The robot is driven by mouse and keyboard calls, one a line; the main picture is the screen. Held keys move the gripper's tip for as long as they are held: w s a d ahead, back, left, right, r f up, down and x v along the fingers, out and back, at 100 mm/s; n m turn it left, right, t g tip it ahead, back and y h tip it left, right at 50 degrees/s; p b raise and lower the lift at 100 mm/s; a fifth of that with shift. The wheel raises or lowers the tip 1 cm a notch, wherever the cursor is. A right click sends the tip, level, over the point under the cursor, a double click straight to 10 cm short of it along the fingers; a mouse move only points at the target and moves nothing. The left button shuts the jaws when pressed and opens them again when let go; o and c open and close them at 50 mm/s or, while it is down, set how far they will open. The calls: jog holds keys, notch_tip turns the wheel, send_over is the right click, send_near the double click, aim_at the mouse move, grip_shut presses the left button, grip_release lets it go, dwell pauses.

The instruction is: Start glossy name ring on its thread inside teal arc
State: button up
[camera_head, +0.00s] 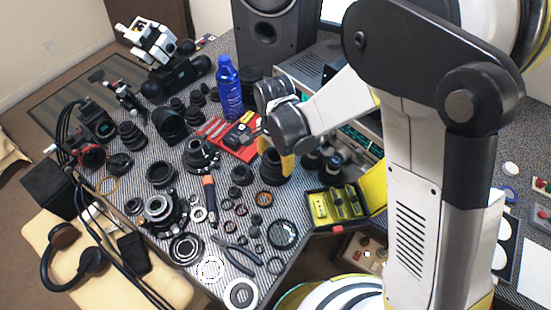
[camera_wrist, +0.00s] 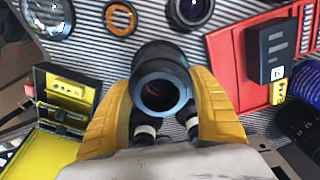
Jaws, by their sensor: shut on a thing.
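My gripper (camera_wrist: 162,84) has its two yellow fingers closed in on either side of a dark ring with a shiny blue-grey face, which I take to be the glossy name ring (camera_wrist: 141,91). The ring is in line with a black lens barrel (camera_wrist: 160,50) in the wrist view. I cannot tell whether ring and barrel touch or whether the thread is engaged. In the head view, the gripper (camera_head: 282,152) is over the black barrel (camera_head: 271,168) on the striped mat, and the fingers hide the ring.
Close by are a red tray (camera_head: 240,150), an open yellow-and-black case (camera_head: 335,206), a blue bottle (camera_head: 229,88) and an orange ring (camera_head: 264,199). Several lens parts crowd the striped mat. Pliers (camera_head: 236,249) lie near the front edge.

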jog(key=o, duration=1.3)
notch_tip(320, 180, up, 12)
jog(key=s+d+r+n+t, duration=0.2)
jog(key=s+d+r, duration=0.1)
jog(key=d, duration=0.4)
jog(key=s+d+r+n+t, duration=0.2)
jog(key=s+d+r+n, duration=0.1)
jog(key=d, duration=0.5)
jog(key=s+d+r+n+t, duration=0.3)
jog(key=d+r, duration=0.1)
jog(key=d, duration=0.3)
jog(key=shift+s+d, duration=0.15)
jog(key=shift+s, duration=0.2)
